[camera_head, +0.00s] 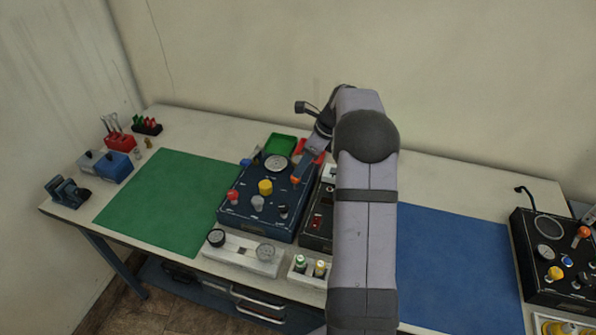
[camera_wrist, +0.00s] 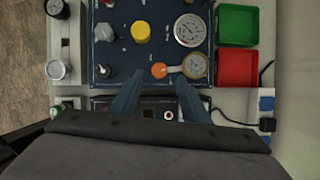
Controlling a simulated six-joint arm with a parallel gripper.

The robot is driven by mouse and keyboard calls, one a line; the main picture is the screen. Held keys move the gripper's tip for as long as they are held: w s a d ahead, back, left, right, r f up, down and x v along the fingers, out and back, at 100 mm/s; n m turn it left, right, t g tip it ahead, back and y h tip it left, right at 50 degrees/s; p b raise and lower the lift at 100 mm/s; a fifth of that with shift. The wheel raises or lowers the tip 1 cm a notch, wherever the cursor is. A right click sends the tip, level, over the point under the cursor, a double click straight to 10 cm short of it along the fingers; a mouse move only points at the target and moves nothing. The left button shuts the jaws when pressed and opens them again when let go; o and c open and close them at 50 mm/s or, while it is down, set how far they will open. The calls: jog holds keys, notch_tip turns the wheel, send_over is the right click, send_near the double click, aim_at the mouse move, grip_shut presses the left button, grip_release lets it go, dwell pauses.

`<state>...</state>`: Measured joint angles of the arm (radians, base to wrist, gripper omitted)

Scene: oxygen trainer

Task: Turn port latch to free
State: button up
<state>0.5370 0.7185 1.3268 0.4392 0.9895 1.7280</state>
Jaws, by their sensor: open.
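The blue trainer box (camera_head: 262,228) stands left of my arm on the bench; its panel (camera_wrist: 120,20) fills the upper middle of the wrist view. An orange-tipped lever (camera_wrist: 158,70) lies on the panel, its grey bar reaching right to a round brass-rimmed fitting (camera_wrist: 195,66). This looks like the port latch; no marking on it is readable. The orange tip also shows in the head view (camera_head: 295,180). My gripper (camera_wrist: 159,78) is open, its two blue fingers on either side of the orange tip in the picture. I cannot tell its height above the panel or any contact.
A yellow knob (camera_wrist: 141,31), a grey knob (camera_wrist: 104,32), a black knob (camera_wrist: 106,71) and a gauge (camera_wrist: 189,29) crowd the panel. A green tray (camera_wrist: 237,25) and red tray (camera_wrist: 237,69) lie beside it. A dark unit (camera_head: 318,218) adjoins the box. The green mat (camera_head: 165,200) is clear.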

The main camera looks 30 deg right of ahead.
jog(key=shift+p+x, duration=0.75)
jog(key=shift+x, duration=1.85)
jog(key=c, duration=1.1)
